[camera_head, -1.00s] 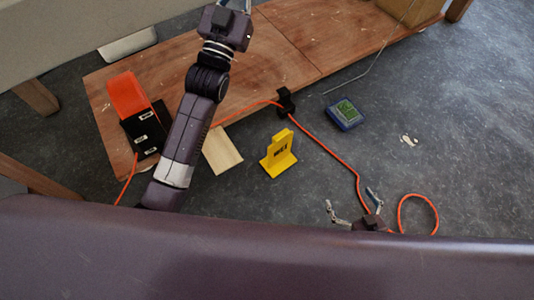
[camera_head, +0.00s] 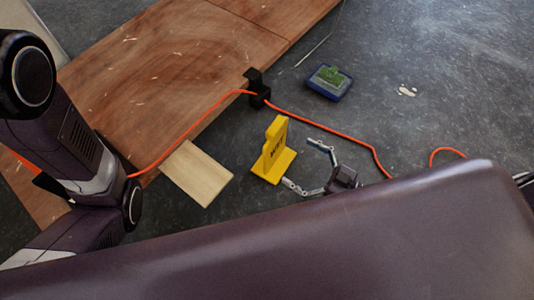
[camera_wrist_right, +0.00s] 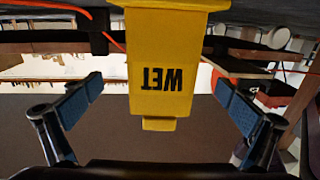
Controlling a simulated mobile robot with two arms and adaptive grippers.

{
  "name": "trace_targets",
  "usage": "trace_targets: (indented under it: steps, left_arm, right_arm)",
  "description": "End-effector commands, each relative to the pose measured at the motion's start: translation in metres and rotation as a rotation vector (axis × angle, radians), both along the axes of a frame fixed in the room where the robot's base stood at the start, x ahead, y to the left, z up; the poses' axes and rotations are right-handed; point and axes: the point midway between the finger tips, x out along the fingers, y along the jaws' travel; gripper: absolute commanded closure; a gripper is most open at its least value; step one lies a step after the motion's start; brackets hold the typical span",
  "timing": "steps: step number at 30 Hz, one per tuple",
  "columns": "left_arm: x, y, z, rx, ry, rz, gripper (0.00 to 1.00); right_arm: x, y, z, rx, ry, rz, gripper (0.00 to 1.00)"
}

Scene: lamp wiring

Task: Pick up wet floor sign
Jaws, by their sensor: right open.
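The yellow wet floor sign (camera_head: 273,152) stands on the grey floor near the centre of the head view. In the right wrist view the sign (camera_wrist_right: 165,60) appears upside down, with "WET" legible. My right gripper (camera_head: 304,166) is open to the right of the sign in the head view, its fingers pointing toward it. In the right wrist view the two fingers (camera_wrist_right: 157,100) are spread wide, with the sign between their lines and clear space on both sides. My left arm shows at the left of the head view, but its gripper is out of view.
A wooden board (camera_head: 185,65) lies behind, with a black clip (camera_head: 257,88) at its edge. An orange cable (camera_head: 320,123) runs behind the sign. A light wood block (camera_head: 196,173) lies left of the sign, and a blue meter (camera_head: 328,82) lies behind right.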

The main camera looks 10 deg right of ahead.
Motion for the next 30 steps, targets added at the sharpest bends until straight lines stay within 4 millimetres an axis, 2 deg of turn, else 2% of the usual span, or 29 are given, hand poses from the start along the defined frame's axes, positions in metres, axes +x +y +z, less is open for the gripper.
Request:
trace_targets:
  steps: [8, 18, 27, 30]
  left_arm:
    - [-0.006, 0.0, -0.01, -0.001, -0.015, -0.001, 1.0]
    - [-0.006, 0.0, -0.035, -0.001, -0.013, -0.001, 1.0]
    - [-0.006, 0.0, -0.035, 0.0, -0.014, 0.0, 1.0]
    - [-0.006, 0.0, -0.035, 0.0, -0.014, 0.0, 1.0]
  right_arm:
    - [0.02, 0.021, 0.0, 0.002, -0.004, 0.002, 0.0]
    - [0.048, 0.052, 0.005, 0.001, -0.003, 0.001, 0.0]
    - [0.053, 0.056, 0.008, 0.001, -0.001, 0.0, 0.0]
    - [0.052, 0.056, 0.008, 0.001, -0.001, 0.0, 0.1]
